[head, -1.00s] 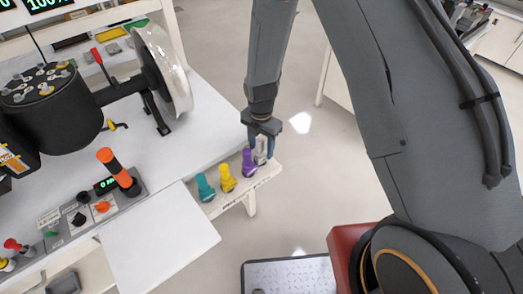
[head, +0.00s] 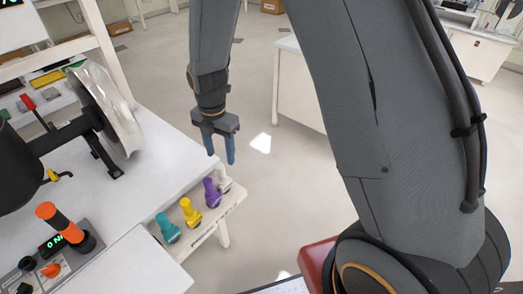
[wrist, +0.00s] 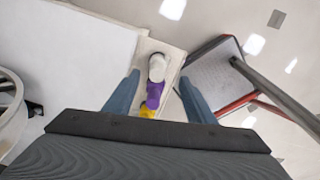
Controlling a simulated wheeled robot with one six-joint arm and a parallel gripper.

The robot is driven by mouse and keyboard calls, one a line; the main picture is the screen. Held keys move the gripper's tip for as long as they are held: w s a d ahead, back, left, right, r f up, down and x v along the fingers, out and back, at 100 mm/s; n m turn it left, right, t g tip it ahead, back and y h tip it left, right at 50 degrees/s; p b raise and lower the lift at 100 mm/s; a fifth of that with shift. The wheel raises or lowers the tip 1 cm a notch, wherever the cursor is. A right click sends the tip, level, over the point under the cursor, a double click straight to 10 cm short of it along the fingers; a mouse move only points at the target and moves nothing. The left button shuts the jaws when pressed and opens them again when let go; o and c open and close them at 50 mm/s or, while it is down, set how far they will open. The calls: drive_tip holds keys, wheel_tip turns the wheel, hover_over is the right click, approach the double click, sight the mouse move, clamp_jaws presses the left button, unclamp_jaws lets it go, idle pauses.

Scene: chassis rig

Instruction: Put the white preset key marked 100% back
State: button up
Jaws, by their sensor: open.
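The white key (head: 226,184) stands at the far end of a narrow shelf (head: 226,211), beside the purple key (head: 212,193). Its marking cannot be read. My gripper (head: 220,158) is open and empty, pointing down just above the white key and apart from it. In the wrist view the white key (wrist: 156,66) shows between my two spread fingers, with the purple key (wrist: 153,95) and part of the yellow key (wrist: 147,110) below it. The white key's base is partly hidden by the purple key in the head view.
The yellow key (head: 190,212) and teal key (head: 167,228) stand in the same row. A white bench (head: 150,160) with a control panel (head: 60,262) and a reel (head: 105,110) lies to the left.

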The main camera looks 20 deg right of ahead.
drive_tip(key=s+d+r+m, duration=0.5)
drive_tip(key=s+d+m, duration=0.2)
drive_tip(key=m, duration=0.6)
drive_tip(key=s+d+r+m+t, duration=0.1)
drive_tip(key=s+d+r+m, duration=0.5)
drive_tip(key=m, duration=0.8)
drive_tip(key=shift+s+d, duration=0.7)
drive_tip(key=shift+s, duration=0.45)
